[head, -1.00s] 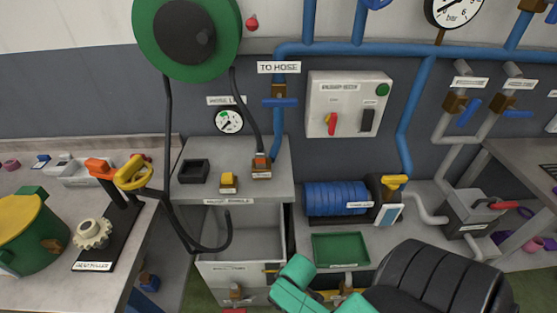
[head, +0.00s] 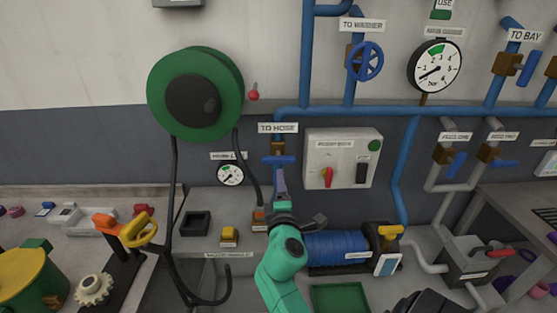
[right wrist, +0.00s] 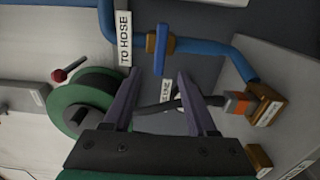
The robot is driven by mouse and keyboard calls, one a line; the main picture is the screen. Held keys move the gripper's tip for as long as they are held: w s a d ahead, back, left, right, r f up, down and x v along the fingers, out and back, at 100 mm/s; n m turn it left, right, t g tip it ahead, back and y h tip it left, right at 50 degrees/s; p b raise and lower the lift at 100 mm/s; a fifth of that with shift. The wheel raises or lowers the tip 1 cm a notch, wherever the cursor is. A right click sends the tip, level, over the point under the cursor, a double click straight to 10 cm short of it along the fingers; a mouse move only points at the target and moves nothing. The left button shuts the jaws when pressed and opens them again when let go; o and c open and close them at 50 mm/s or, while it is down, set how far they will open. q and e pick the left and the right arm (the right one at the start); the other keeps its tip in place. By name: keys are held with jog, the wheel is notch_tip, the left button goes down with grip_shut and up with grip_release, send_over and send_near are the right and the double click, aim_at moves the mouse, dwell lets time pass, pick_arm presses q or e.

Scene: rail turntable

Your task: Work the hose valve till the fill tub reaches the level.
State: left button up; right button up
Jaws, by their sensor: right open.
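The hose valve has a blue bar handle (head: 278,160) on the blue pipe below the TO HOSE sign (head: 278,128). My right gripper (head: 281,175) is raised in front of the pipe, just below the handle. In the right wrist view the open fingers (right wrist: 159,74) point at the blue handle (right wrist: 160,50), which lies just beyond the fingertips; nothing is between them. My left gripper is not in view.
A large pressure gauge (head: 435,66) is at upper right.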

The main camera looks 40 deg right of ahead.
aim_at(279, 162)
jog(key=p+x, duration=0.2)
jog(key=x, duration=1.1)
jog(key=shift+s+d, duration=0.1)
jog(key=shift+c, duration=0.3)
grip_shut()
